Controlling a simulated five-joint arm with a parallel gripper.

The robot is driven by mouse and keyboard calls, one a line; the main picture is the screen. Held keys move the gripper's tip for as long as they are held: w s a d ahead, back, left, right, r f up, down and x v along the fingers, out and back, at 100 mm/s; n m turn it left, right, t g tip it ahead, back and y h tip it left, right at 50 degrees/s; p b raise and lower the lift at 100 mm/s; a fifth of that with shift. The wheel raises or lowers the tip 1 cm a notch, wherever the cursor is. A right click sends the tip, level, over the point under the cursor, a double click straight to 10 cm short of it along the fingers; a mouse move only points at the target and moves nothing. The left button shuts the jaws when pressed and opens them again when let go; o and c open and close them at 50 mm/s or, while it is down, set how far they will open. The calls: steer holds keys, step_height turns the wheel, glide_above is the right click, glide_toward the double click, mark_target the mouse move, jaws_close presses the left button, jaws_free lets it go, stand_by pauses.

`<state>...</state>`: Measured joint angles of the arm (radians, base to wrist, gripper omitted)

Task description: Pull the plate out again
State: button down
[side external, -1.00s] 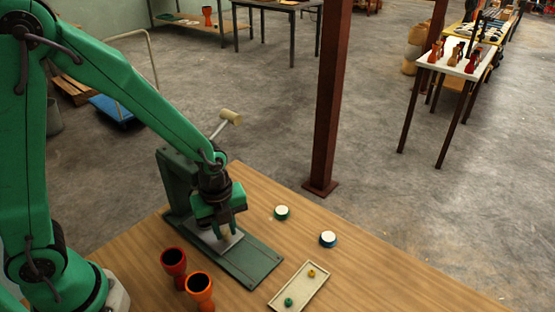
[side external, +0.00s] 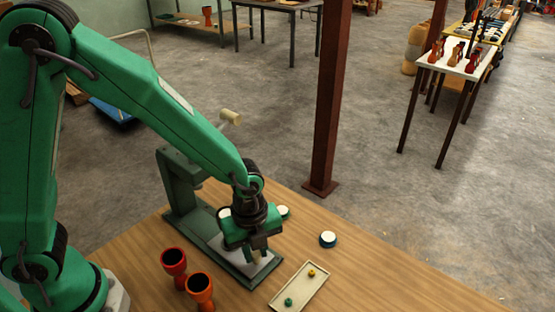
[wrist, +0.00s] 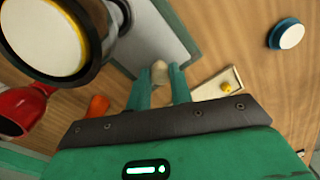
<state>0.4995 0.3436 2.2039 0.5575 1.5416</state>
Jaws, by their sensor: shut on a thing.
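My gripper (side external: 257,257) is low over the green press base, fingers pointing down. In the wrist view its two green fingers (wrist: 158,84) are shut on a small cream knob (wrist: 159,71) at the edge of the pale grey plate (wrist: 152,32). In the side view the plate (side external: 265,267) lies on the outer end of the base, clear of the green press column (side external: 180,180). Part of the plate is hidden by my gripper.
A red goblet (side external: 174,263) and an orange goblet (side external: 200,289) stand left of the base. A cream tray (side external: 312,278) with a green and a yellow piece is at right. A blue, white-topped disc (side external: 328,239) lies beyond it on open wood. The press handle (side external: 230,117) sticks up behind.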

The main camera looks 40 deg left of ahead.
steer(key=shift+w+d, duration=0.1)
steer(key=shift+d, duration=0.25)
steer(key=c, duration=1.3)
jaws_free()
steer(key=shift+o, duration=0.2)
steer(key=shift+a+r, duration=0.1)
steer(key=shift+s+r, duration=0.2)
steer(key=shift+r, duration=3.65)
step_height(320, 180, up, 6)
